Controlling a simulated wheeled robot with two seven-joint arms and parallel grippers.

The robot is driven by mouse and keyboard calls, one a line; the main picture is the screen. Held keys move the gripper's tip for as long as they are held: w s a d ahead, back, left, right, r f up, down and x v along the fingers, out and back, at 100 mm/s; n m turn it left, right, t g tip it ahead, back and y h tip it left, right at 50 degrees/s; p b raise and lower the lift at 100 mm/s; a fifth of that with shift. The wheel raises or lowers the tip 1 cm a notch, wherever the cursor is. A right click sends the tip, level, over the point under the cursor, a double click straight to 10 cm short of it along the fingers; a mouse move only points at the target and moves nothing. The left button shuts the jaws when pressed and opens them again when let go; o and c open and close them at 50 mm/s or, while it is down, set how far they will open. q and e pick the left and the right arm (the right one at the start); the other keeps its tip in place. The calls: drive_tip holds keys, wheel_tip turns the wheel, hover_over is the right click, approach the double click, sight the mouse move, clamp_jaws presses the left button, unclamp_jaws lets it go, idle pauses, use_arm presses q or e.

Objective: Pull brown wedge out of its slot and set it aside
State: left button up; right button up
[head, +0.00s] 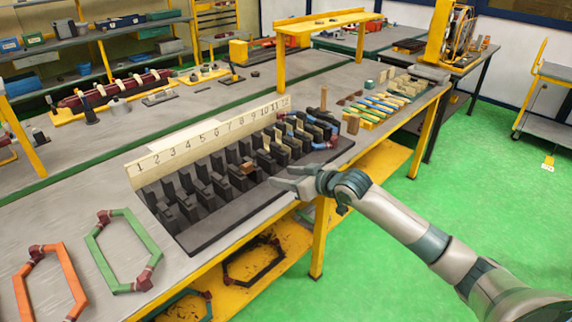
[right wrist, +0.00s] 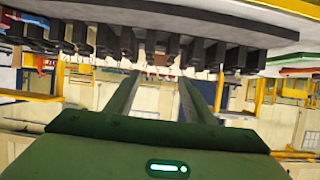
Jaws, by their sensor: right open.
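The dark slotted stator block (head: 213,238) lies on the table, with a numbered strip (head: 205,138) along its far side. A small brown wedge (head: 248,168) sits among the dark teeth right of the middle. My right gripper (head: 280,178) is open and empty, by the near edge of the block, to the right of the wedge and apart from it. In the right wrist view the two fingers (right wrist: 157,85) are spread, with the row of dark teeth (right wrist: 170,45) beyond them. My left gripper is not in view.
Green (head: 124,252) and orange (head: 50,282) hexagonal coils lie at the left. A tray of coloured strips (head: 385,103) is at the right.

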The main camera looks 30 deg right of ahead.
sight(249, 165)
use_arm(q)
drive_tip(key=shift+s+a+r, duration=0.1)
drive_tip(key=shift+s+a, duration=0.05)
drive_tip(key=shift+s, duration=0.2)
use_arm(e)
wheel_tip(249, 165, up, 2)
drive_tip(key=shift+w, duration=0.1)
drive_tip(key=p+x, duration=0.3)
drive_tip(key=x, duration=1.2)
drive_tip(key=shift+w+a, duration=0.1)
drive_tip(key=shift+a, duration=0.1)
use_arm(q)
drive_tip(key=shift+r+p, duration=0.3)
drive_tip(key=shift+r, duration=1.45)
use_arm(e)
drive_tip(key=shift+x, duration=0.95)
drive_tip(key=c, duration=1.1)
drive_tip(key=shift+c, duration=0.2)
